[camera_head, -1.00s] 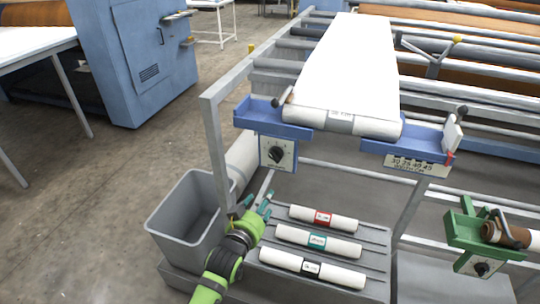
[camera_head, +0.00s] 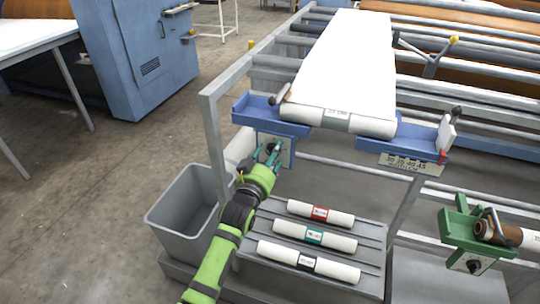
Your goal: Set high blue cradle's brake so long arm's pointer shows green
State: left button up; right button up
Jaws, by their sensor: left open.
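The high blue cradle (camera_head: 271,118) holds a white roll (camera_head: 335,119) whose sheet runs back over the press. Its brake plate (camera_head: 290,153) hangs under the cradle's left end, with a dark knob (camera_head: 273,147) partly hidden by my gripper. Which way the knob's pointer faces is too small and covered to tell. My left gripper (camera_head: 267,153) is open, its teal fingers raised right at the knob; whether they touch it I cannot tell. My right gripper is not in view.
A green cradle (camera_head: 461,228) with a brown roll and its own knob plate (camera_head: 468,262) sits lower right. Several white rolls lie on the grey rack (camera_head: 372,262) below. A grey bin (camera_head: 165,218) stands left of my arm. The frame post (camera_head: 212,140) rises close by.

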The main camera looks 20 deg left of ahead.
pick_arm(q)
jog(key=c, duration=1.1)
jog(key=shift+c, duration=0.2)
jog(key=shift+f, duration=0.15)
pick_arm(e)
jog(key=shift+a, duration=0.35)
pick_arm(q)
jog(key=shift+m, duration=0.5)
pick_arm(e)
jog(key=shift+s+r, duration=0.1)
pick_arm(q)
jog(key=shift+a+m+p, duration=0.15)
jog(key=shift+m+p, duration=0.7)
jog(key=shift+m, duration=6.35)
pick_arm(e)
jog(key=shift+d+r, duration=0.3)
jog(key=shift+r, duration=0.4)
pick_arm(q)
jog(key=shift+m, duration=0.3)
